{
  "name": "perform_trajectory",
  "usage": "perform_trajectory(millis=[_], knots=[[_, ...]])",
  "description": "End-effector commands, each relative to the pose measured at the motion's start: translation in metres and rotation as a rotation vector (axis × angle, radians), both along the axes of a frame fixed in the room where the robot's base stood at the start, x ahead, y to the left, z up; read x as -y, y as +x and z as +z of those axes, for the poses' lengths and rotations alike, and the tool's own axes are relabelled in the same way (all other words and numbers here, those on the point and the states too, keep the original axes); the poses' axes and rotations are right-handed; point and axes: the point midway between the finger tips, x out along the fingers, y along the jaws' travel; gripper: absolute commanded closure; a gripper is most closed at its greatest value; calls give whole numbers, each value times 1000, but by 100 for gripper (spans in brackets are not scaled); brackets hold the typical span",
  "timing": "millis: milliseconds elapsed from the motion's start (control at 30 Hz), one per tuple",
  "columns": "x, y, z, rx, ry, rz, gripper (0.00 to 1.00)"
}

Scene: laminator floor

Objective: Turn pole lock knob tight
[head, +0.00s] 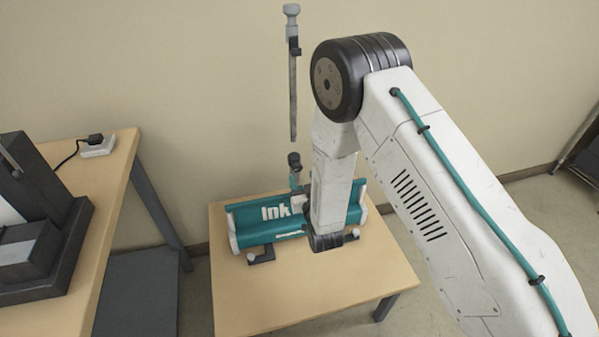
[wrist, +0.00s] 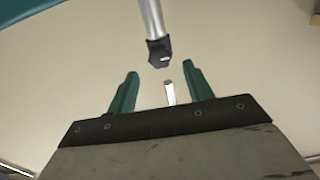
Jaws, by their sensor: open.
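In the wrist view a black lock piece (wrist: 160,52) sits at the end of a metal pole (wrist: 151,18). A short pale rod (wrist: 170,92) shows beyond it, between the fingers. My gripper (wrist: 162,70) is open, with its two teal fingers apart and nothing gripped; the black piece lies just past the fingertips. In the head view the pole (head: 293,95) stands upright, with a dark knob-like piece (head: 294,160) below it. I cannot tell whether that piece joins the pole. My arm hides most of the gripper there.
A teal and white stand base (head: 255,221) with lettering lies on a small wooden table (head: 245,290), partly behind my arm. A dark machine (head: 30,235) stands on a bench (head: 100,200) at the left. The small table's front is bare.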

Motion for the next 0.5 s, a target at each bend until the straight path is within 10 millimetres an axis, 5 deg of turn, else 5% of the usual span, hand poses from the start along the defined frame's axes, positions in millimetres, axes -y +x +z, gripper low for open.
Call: perform_trajectory(millis=[200, 500], knots=[[-8, 29, 0, 1, -1, -1, 49], [-11, 38, 0, -2, -2, 0, 49]])
